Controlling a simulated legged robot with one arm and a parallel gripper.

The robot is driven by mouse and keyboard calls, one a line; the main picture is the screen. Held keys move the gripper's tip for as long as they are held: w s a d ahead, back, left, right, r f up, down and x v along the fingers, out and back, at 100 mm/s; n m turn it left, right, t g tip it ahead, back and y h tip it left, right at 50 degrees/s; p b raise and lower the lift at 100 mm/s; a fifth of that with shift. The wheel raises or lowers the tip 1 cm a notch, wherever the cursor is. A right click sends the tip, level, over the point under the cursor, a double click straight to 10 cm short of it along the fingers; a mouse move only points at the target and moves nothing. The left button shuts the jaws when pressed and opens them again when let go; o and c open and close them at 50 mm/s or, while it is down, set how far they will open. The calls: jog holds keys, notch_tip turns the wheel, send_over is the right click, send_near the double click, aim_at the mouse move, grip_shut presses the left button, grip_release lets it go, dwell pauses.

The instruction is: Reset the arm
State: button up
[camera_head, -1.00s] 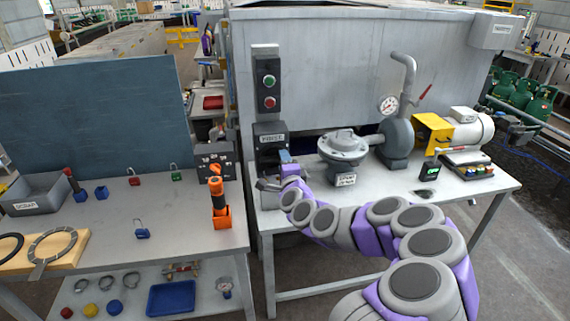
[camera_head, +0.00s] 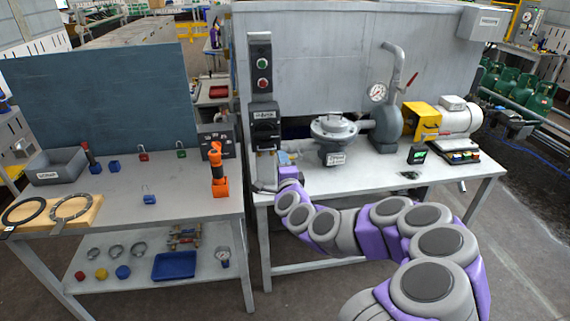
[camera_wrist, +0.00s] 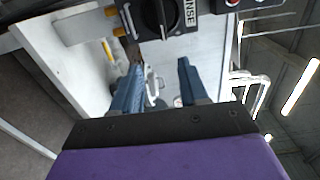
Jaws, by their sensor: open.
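My arm reaches from the lower right of the head view toward the left end of the right bench. My gripper (camera_head: 283,158) has blue fingers and a purple wrist body, and it is in front of and below a black switch box (camera_head: 266,128). In the wrist view the two fingers of my gripper (camera_wrist: 159,72) stand apart with nothing held between them. The black rotary knob (camera_wrist: 158,14) of the switch box shows just beyond the fingertips, with a label partly reading "NSE". I see no contact between the fingers and the knob.
A green and red button box (camera_head: 262,67) is above the switch box. A grey valve (camera_head: 333,128) and a pump with a gauge (camera_head: 377,92) stand to the right of my gripper. An orange tool (camera_head: 217,170) stands on the left bench (camera_head: 110,215). Floor is open between the benches and me.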

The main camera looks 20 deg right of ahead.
jog(key=shift+d, duration=0.1)
jog(key=s+a+r+n+g+y, duration=0.25)
jog(key=a+n+y, duration=0.6)
jog(key=a, duration=0.65)
jog(key=s+a+f+n+g+y, duration=0.25)
jog(key=s+a+n+g, duration=0.25)
jog(key=s+a+n, duration=0.4)
jog(key=s+d+f+n+g+h, duration=0.1)
jog(key=s+g, duration=0.3)
jog(key=s, duration=0.8)
jog(key=s+d+f+n+g+h, duration=0.1)
jog(key=s+d+g+h, duration=0.2)
jog(key=s, duration=0.9)
jog(key=s+d+n+g+h, duration=0.2)
jog(key=s+d+g, duration=0.1)
jog(key=s, duration=0.9)
jog(key=shift+s+f+g, duration=0.35)
jog(key=shift+f+g, duration=0.05)
jog(key=shift+g, duration=0.45)
